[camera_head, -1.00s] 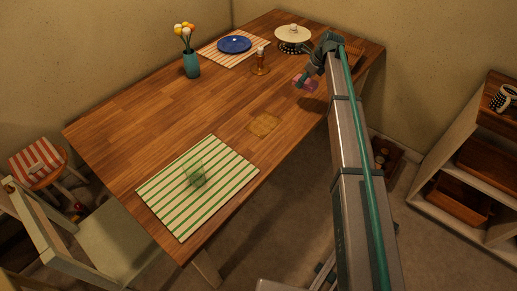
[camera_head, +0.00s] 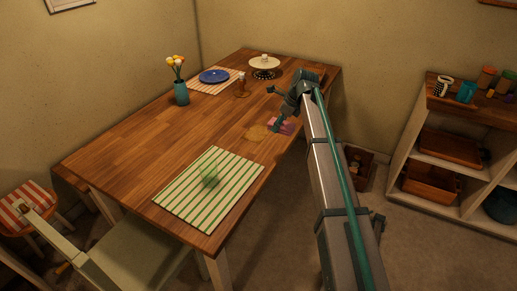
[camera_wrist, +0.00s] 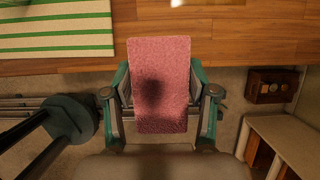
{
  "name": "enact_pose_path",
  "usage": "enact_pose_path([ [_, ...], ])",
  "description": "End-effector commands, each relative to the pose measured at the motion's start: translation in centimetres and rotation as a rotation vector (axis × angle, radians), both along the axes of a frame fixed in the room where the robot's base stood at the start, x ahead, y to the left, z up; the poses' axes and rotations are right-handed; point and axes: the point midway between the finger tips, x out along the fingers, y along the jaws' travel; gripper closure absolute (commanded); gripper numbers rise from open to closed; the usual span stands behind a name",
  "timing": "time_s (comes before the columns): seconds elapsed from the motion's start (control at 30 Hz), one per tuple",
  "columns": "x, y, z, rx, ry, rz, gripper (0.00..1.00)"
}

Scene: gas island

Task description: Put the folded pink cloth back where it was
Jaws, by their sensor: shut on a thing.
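The folded pink cloth (camera_head: 287,125) is at the right edge of the wooden table, just right of an amber patch (camera_head: 257,132) on the tabletop. In the wrist view the cloth (camera_wrist: 162,62) is a flat pink rectangle between my two fingers, with a dark shadow on it. My gripper (camera_wrist: 160,88) is shut on its sides. The cloth's far end overlaps the table edge in that view, and floor shows around its near end. I cannot tell its exact height over the table.
A brown bottle (camera_head: 241,84), blue plate (camera_head: 214,76), flower vase (camera_head: 181,92) and cake stand (camera_head: 264,66) stand farther back. A shelf (camera_head: 455,115) stands right.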

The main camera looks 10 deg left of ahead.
Motion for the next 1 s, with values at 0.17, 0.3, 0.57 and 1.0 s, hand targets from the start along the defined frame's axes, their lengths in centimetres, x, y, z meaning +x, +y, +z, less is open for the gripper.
enact_pose_path([
  [0.17,0.2,0.4,-0.3,0.000,0.001,0.006,0.75],
  [0.3,2.0,1.8,-1.2,0.000,0.001,0.010,0.75],
  [0.57,6.7,5.3,-3.8,0.001,0.001,0.009,0.75],
  [1.0,9.9,7.9,-9.1,0.001,-0.001,0.009,0.75],
])
